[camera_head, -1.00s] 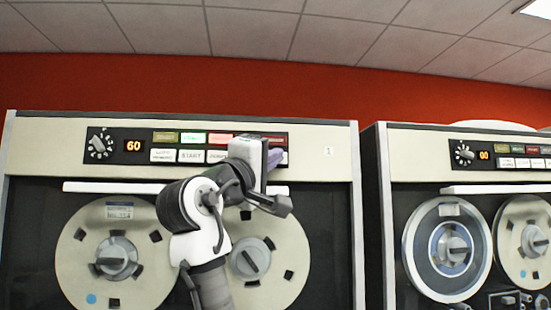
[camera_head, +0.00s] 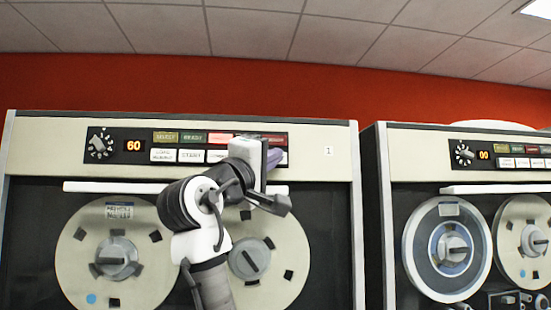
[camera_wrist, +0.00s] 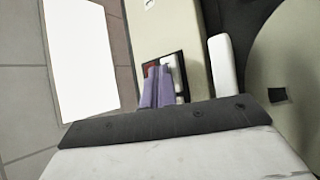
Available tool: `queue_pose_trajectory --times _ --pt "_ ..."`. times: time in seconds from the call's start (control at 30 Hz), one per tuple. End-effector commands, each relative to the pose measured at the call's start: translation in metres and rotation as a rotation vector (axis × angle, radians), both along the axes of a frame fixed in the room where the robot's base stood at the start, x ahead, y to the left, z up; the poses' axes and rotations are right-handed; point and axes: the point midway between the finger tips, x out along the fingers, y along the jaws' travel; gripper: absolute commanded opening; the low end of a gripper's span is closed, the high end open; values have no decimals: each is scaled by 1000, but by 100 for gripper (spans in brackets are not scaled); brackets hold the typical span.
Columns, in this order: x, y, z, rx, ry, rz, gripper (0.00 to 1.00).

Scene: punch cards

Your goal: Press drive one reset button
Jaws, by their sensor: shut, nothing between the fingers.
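Drive one is the left tape cabinet (camera_head: 325,165), with a small "1" label (camera_head: 328,151) on its upper right. Its black button panel (camera_head: 121,132) has a row of coloured indicators (camera_head: 193,138) above a row of white buttons (camera_head: 191,156). START is readable; the reset label is not, and the right part of the white row is hidden behind my gripper. My gripper (camera_head: 274,158) is shut and empty at the panel's right end. In the wrist view its purple fingers (camera_wrist: 158,88) are together over the panel's end, close to a white button (camera_wrist: 175,75). I cannot tell whether they touch it.
A white bar (camera_head: 120,187) runs below the panel, above two tape reels (camera_head: 115,255). A second tape cabinet (camera_head: 420,165) stands to the right across a narrow gap. A red wall (camera_head: 300,95) is behind.

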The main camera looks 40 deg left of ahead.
Motion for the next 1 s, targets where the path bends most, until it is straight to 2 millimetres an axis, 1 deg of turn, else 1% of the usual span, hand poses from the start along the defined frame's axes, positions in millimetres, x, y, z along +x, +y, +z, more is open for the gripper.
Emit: queue_pose_trajectory --times 0.3,0.67,1.0 --pt "-11 -12 -1 0 0 1 0" --pt "-12 -14 -1 0 0 0 0" --pt "-33 -38 -2 1 -2 0 0"
